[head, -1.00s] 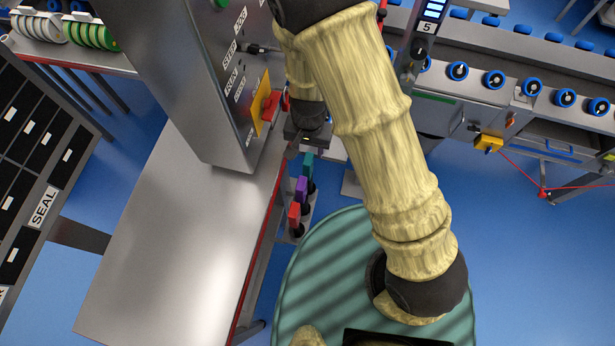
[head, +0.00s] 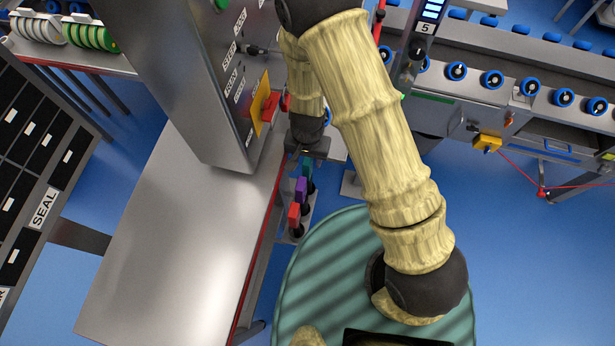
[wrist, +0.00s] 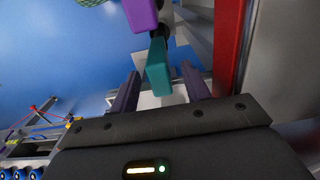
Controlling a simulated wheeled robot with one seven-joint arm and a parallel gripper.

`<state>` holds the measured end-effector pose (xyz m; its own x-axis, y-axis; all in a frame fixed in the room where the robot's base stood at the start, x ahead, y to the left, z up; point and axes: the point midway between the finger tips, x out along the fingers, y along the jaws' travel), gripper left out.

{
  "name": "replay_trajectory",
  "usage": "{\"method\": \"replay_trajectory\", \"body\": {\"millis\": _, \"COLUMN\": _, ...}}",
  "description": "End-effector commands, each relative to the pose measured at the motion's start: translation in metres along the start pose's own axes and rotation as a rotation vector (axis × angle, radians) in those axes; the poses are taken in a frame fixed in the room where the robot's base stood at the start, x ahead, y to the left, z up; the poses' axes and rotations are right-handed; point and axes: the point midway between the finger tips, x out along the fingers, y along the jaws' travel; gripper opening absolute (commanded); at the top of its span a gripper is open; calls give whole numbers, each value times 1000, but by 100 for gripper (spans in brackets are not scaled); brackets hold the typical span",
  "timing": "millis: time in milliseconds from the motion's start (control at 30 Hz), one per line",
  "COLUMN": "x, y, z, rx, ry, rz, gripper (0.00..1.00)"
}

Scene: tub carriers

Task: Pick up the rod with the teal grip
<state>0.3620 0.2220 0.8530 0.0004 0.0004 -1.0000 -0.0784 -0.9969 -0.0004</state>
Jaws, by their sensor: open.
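The rod's teal grip (wrist: 158,68) stands out in the wrist view, just ahead of my gripper (wrist: 160,88) and between the lines of its two dark fingers. The fingers are open and apart from each other; whether either touches the grip I cannot tell. In the head view the teal grip (head: 307,168) is the farthest of three coloured grips in a row on a small rack (head: 304,222) beside the bench. My gripper sits just above it there, its fingers mostly hidden. The rod below the grip is largely hidden.
A purple grip (head: 300,190) stands close beside the teal one, also in the wrist view (wrist: 140,14), and a red grip (head: 294,214) is nearer. The steel bench (head: 180,240) with its red edge and the control cabinet (head: 215,90) stand close on the left.

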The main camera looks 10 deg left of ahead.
Motion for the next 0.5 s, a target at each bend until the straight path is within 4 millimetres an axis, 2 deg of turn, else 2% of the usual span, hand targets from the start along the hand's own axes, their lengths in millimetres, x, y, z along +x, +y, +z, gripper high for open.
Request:
{"method": "replay_trajectory", "body": {"millis": 300, "x": 0, "y": 0, "z": 0, "rx": 0, "ry": 0, "rz": 0, "gripper": 45}}
{"method": "replay_trajectory", "body": {"millis": 500, "x": 0, "y": 0, "z": 0, "rx": 0, "ry": 0, "rz": 0, "gripper": 6}}
